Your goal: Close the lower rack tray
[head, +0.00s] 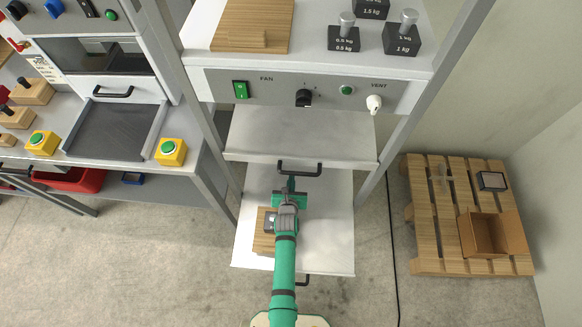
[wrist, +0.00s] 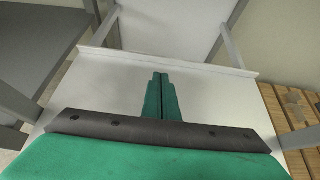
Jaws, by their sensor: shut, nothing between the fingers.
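The lower rack tray (head: 335,235) is a white tray pulled out toward me from the grey rack. Its dark handle (head: 303,281) is at its front edge, partly hidden by my arm. A wooden block with a small grey item (head: 263,240) lies on its left part. My gripper (head: 291,182) is shut and empty above the back part of this tray, just below the upper tray's handle in the picture. In the wrist view my closed fingers (wrist: 160,80) point over a pale flat surface; I cannot tell whether they touch it.
The upper tray (head: 250,135) with its black handle (head: 299,168) is above. A control panel (head: 325,95) and weights (head: 344,38) are higher up. A pallet (head: 425,220) with an open box (head: 483,235) stands right. A bench (head: 190,185) stands left.

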